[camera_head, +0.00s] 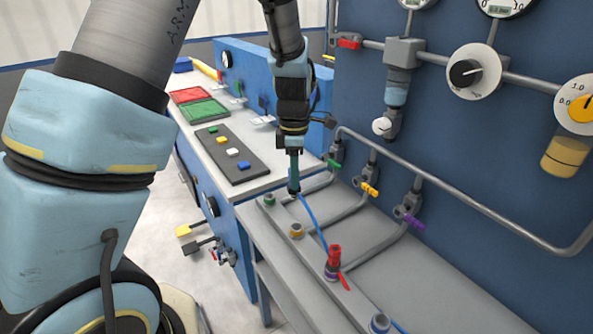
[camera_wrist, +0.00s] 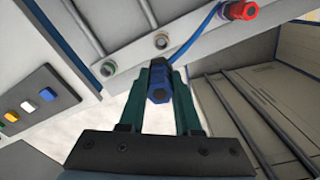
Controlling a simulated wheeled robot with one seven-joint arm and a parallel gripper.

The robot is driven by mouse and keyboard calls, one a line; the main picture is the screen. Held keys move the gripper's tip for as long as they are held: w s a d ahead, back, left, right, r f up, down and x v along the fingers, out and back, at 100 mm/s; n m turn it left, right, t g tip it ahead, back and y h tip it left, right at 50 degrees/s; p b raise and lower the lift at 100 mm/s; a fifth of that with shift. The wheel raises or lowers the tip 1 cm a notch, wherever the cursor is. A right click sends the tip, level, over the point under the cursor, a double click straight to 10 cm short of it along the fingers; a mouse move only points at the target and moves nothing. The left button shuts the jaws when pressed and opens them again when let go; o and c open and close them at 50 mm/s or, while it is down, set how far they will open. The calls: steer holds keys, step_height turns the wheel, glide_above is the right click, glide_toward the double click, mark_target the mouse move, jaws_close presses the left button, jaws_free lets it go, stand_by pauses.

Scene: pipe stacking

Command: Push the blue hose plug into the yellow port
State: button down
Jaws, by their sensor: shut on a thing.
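My gripper (camera_wrist: 158,88) is shut on the blue hose plug (camera_wrist: 158,82), with its green fingers on both sides of it. In the head view my gripper (camera_head: 293,184) points down above the front rail. The blue hose (camera_head: 314,222) runs from there down to the right. The yellow port (camera_head: 297,231) is on the rail, below and apart from the plug. It also shows in the wrist view (camera_wrist: 161,41), beyond the plug. The plug's far end is hidden in the wrist view.
The green port (camera_head: 269,199) lies left of the yellow one. A red plug (camera_head: 333,258) stands upright to its right, and the blue port (camera_head: 380,323) is farther right. Pipes with coloured valve handles (camera_head: 369,189) run behind. A button panel (camera_head: 230,153) is at left.

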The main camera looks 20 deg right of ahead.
steer(key=shift+s+d, duration=0.25)
step_height(320, 180, down, 9)
steer(key=b, duration=0.8)
steer(key=shift+f+b, duration=0.75)
steer(key=shift+f, duration=0.9)
stand_by(0.6)
steer(key=c, duration=0.5)
jaws_free()
